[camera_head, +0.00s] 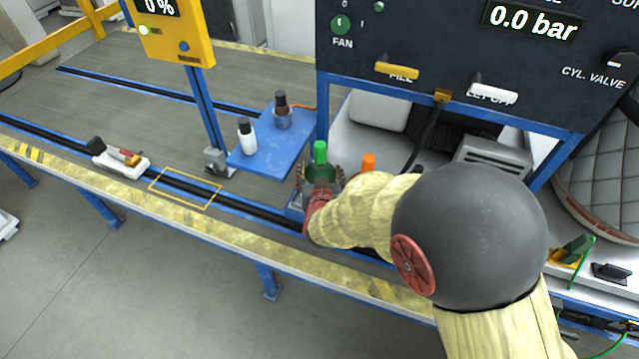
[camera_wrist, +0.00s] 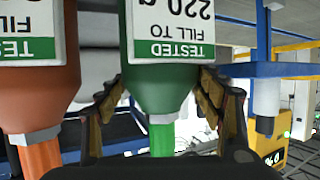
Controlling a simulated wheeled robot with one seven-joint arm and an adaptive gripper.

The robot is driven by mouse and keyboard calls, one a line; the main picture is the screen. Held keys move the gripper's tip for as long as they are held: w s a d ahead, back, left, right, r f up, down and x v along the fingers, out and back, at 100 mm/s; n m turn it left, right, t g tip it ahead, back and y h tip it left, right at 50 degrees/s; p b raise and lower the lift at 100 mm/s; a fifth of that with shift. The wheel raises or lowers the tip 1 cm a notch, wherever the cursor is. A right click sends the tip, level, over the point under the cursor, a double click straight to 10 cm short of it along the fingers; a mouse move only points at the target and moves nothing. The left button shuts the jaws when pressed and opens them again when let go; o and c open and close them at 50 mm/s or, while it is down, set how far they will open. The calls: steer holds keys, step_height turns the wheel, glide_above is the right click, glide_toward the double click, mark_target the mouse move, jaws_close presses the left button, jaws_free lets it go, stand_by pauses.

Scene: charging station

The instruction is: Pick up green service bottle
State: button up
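The green service bottle (camera_head: 320,153) stands in the head view at the right of the blue shelf, partly hidden by my gripper. In the wrist view the green bottle (camera_wrist: 168,85) appears upside down, with a white label and bright green neck. My gripper (camera_head: 320,178) is around it, one finger on each side. In the wrist view my gripper (camera_wrist: 160,98) has its fingers spread beside the bottle's shoulder. They are very near it; firm contact is not clear.
An orange bottle (camera_wrist: 38,85) stands close to the green one; its cap also shows in the head view (camera_head: 368,162). A white bottle (camera_head: 246,134) and a dark grey bottle (camera_head: 283,112) stand on the blue shelf (camera_head: 270,158). The control panel (camera_head: 440,40) rises behind.

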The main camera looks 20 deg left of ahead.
steer(key=c, duration=1.5)
